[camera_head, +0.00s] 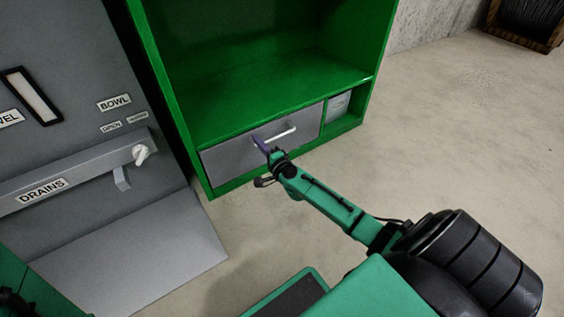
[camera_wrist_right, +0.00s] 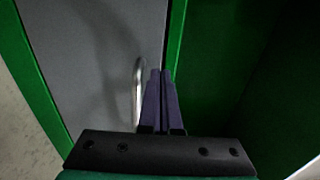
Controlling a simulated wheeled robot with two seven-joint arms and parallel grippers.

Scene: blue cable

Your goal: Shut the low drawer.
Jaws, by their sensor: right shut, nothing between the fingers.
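The low drawer (camera_head: 228,158) is a grey front with a pale bar handle (camera_head: 283,133), set in the bottom of a green cabinet (camera_head: 262,100). It looks about flush with the frame; a small gap cannot be ruled out. My right gripper (camera_head: 261,146) is at the drawer front, beside the handle, its fingers together and empty. In the right wrist view the purple fingertips (camera_wrist_right: 158,80) are close to the metal handle (camera_wrist_right: 138,85) and in front of the grey drawer face (camera_wrist_right: 85,60). Whether they touch it is unclear. My left gripper is not clearly seen.
A grey panel (camera_head: 60,70) with labels and a drains ledge (camera_head: 75,175) stands at the left. A small open slot (camera_head: 339,106) with a pale item is right of the drawer. Bare floor (camera_head: 450,120) lies to the right. A dark framed box (camera_head: 530,22) is far back.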

